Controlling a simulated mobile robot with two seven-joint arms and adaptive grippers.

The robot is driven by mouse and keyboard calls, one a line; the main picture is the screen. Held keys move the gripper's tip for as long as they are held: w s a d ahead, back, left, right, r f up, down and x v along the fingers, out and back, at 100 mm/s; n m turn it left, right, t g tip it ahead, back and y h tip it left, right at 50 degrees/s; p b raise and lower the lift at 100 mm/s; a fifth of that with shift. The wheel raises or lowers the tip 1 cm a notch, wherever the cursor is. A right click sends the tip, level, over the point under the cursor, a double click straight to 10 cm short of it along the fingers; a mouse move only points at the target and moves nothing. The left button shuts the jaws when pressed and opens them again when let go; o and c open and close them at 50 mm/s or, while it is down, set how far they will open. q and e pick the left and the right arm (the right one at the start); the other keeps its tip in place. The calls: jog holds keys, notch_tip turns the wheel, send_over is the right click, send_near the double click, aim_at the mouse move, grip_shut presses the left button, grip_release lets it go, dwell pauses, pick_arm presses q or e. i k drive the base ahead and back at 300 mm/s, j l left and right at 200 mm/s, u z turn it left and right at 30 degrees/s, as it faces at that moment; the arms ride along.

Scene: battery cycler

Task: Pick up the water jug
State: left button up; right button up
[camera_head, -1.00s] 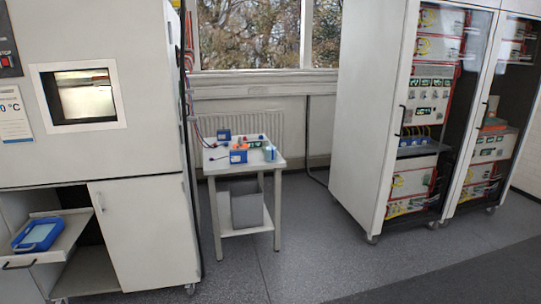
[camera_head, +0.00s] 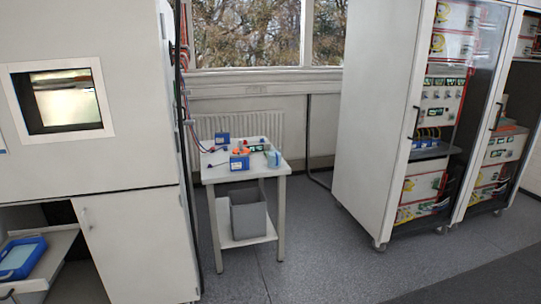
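No clear water jug can be made out. A small pale blue-green container (camera_head: 273,158) stands at the right end of the small white table (camera_head: 260,179); it may be the jug, but it is too small to tell. Near it on the table are a blue box (camera_head: 239,162), another blue box (camera_head: 222,139) further back and small orange pieces (camera_head: 241,150). Neither of my grippers is in view.
A grey bin (camera_head: 249,221) stands on the table's lower shelf. A large white chamber (camera_head: 130,150) is at the left, with a pulled-out drawer holding a blue tray (camera_head: 22,258). Tall equipment cabinets (camera_head: 375,130) stand at the right. The grey floor (camera_head: 315,255) between is clear.

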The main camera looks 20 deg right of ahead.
aim_at(274, 153)
jog(key=i+j, duration=0.15)
jog(key=i, duration=0.35)
jog(key=i+j, duration=0.1)
jog(key=i, duration=0.4)
jog(key=i+j, duration=0.15)
jog(key=i, duration=0.35)
jog(key=l+z, duration=0.05)
